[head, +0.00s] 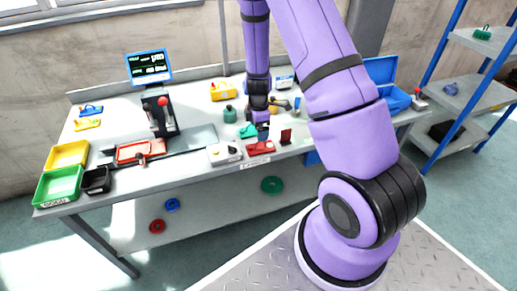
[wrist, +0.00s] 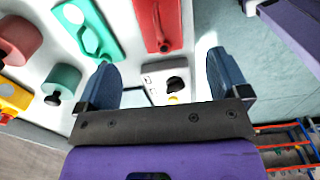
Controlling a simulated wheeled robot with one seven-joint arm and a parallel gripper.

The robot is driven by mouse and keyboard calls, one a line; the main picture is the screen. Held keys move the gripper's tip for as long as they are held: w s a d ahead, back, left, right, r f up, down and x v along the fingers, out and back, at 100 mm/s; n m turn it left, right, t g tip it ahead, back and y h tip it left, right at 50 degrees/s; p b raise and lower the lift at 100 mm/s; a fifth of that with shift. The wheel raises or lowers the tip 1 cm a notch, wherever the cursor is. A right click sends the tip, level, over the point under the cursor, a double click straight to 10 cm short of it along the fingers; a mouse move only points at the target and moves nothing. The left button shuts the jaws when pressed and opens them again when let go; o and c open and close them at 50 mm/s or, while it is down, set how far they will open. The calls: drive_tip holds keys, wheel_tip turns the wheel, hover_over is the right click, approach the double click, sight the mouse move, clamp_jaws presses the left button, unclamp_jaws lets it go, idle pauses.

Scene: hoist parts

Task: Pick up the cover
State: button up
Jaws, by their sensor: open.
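I cannot tell for sure which part is the cover. In the wrist view, a pale grey block (wrist: 154,72) with a black knob and a small yellow spot shows between my open fingers, beyond their tips. My gripper (wrist: 166,78) is open, with nothing between its blue fingers. A red part (wrist: 146,18) with a raised bar lies above the block in that view. A teal plate (wrist: 103,40) with an oval opening lies to its left. In the head view my gripper (head: 263,132) is low over the front of the bench, beside a teal part (head: 247,131) and behind a red part (head: 261,148).
The bench (head: 95,148) also carries a grey box with black knobs (head: 224,153), a display (head: 150,66), a red-knobbed stand (head: 160,115), and yellow (head: 68,155) and green (head: 59,185) trays at left.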

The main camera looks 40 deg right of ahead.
sight(260, 147)
wheel_tip(260, 147, down, 4)
drive_tip(key=shift+r, duration=0.25)
drive_tip(key=shift+s+d+f, duration=0.1)
drive_tip(key=shift+d+f, duration=0.05)
drive_tip(key=shift+f, duration=1.15)
drive_tip(key=shift+d+f, duration=0.15)
drive_tip(key=shift+f, duration=1.15)
drive_tip(key=c, duration=1.2)
drive_tip(key=shift+o, duration=0.2)
drive_tip(key=shift+r, duration=0.1)
